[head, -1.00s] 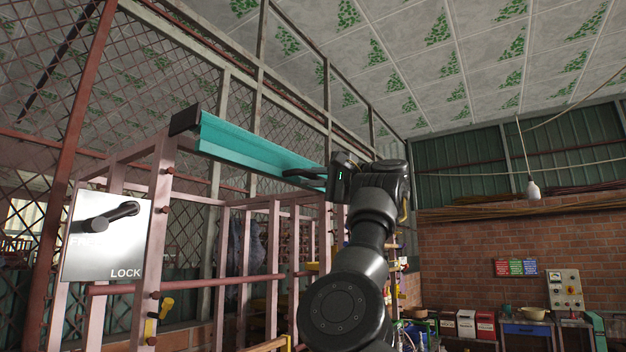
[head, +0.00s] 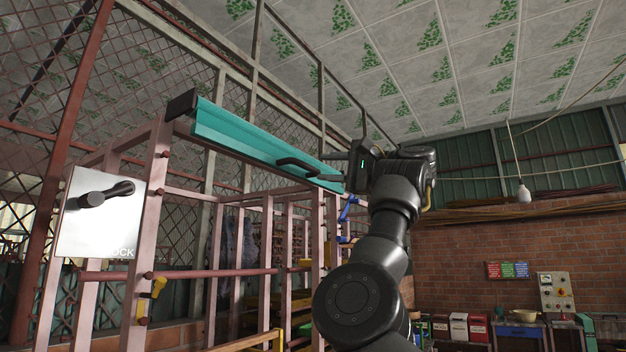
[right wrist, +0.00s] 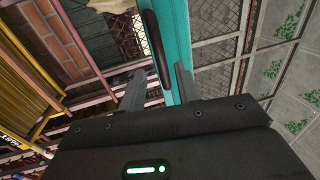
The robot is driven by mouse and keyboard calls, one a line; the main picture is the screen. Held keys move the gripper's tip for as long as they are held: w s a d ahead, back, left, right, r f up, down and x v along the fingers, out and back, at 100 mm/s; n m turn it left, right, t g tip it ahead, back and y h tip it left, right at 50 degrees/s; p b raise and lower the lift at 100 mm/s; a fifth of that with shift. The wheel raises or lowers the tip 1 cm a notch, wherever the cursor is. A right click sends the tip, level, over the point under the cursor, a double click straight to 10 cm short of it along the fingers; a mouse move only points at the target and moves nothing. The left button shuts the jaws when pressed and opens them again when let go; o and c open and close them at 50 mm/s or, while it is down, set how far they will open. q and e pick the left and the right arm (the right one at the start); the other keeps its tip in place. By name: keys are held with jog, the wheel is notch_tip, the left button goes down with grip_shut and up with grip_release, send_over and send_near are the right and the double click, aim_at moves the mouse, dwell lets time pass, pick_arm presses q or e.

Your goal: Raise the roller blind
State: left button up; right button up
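The roller blind (head: 240,140) shows as a teal horizontal slat high on the pink frame, with a dark cap at its left end. A black curved handle (head: 296,163) is fixed on its face. My right gripper (head: 326,166) is at the blind's right part, just right of the handle. In the right wrist view its two grey fingers stand apart, and the near end of the handle (right wrist: 152,40) reaches into the gap between them. I cannot tell whether they touch it. The left gripper is not in view.
A metal panel (head: 97,215) with a black lever and partly hidden lettering hangs on the frame at left. Pink posts (head: 150,240) and rails stand below the blind. A hanging lamp (head: 523,192) and a bench with boxes (head: 459,327) are far right.

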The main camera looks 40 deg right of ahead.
jog(key=shift+b+v, duration=0.65)
jog(key=shift+v, duration=1.35)
